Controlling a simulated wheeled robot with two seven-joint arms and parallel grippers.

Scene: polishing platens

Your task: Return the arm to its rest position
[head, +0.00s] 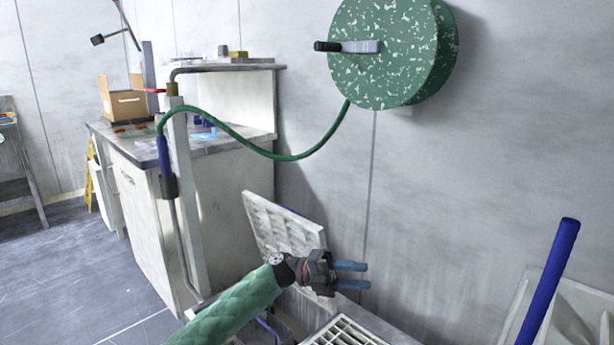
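My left arm, in a green quilted sleeve, comes in from the bottom of the head view. Its dark gripper (353,275) points right, with two blue fingers apart and nothing visible between them. My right gripper is not in view.
A green speckled reel (385,50) with a crank is on the grey wall. Its green hose (270,154) runs to a blue-handled wand (164,157) by a post. A worktop (135,150) holds a cardboard box (122,102). A blue bar (548,285) stands at right. Floor is open at left.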

